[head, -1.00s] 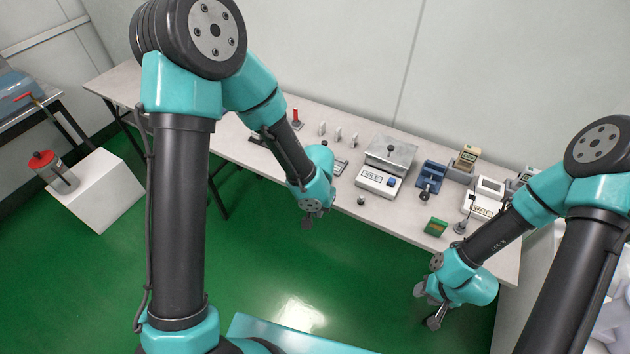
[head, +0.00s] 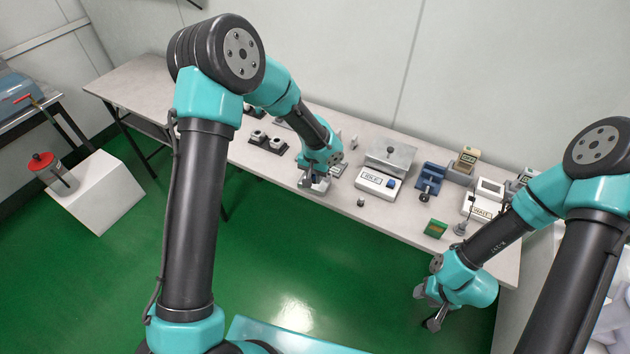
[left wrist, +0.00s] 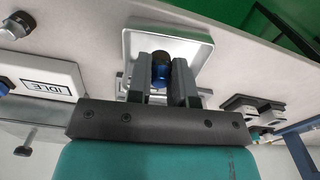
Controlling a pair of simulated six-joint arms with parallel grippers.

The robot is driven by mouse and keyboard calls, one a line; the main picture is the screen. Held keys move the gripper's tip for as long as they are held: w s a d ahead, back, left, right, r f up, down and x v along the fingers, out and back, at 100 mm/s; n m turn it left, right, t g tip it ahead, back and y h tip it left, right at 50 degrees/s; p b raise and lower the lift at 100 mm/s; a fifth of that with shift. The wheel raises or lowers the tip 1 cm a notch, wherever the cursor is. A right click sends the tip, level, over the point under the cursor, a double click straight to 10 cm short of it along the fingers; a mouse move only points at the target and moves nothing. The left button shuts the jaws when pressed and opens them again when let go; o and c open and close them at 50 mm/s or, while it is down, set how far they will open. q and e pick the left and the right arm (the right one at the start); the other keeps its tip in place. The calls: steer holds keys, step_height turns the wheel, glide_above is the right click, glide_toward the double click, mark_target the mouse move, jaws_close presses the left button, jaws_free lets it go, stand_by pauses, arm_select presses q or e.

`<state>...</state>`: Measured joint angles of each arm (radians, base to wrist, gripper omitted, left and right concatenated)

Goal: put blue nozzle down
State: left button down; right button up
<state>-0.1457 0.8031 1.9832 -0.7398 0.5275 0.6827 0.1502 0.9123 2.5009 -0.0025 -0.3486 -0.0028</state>
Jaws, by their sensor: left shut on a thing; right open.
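The blue nozzle (left wrist: 159,74), dark at its tip end, is between the fingers of my left gripper (left wrist: 161,85) in the left wrist view. My left gripper (head: 313,184) is shut on it. In the head view the gripper is over the table's front part, and the nozzle cannot be made out. My right gripper (head: 430,308) is open and empty, off the table's front edge.
The scale marked IDLE (head: 378,182) stands right of my left gripper, with a small dark knob (head: 360,202) in front. Black fixtures (head: 268,142) stand to the left. A blue vise-like fixture (head: 430,180) and a green block (head: 436,228) are further right. The table's left end is clear.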

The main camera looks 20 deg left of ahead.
arm_select(q)
steer(key=shift+w+a, duration=0.1)
steer(key=shift+w, duration=0.35)
steer(key=shift+f, duration=1.8)
steer(key=shift+f, duration=0.1)
steer(key=c, duration=1)
jaws_free()
step_height(320, 180, up, 12)
steer(key=shift+s+r, duration=0.1)
steer(key=shift+r, duration=0.05)
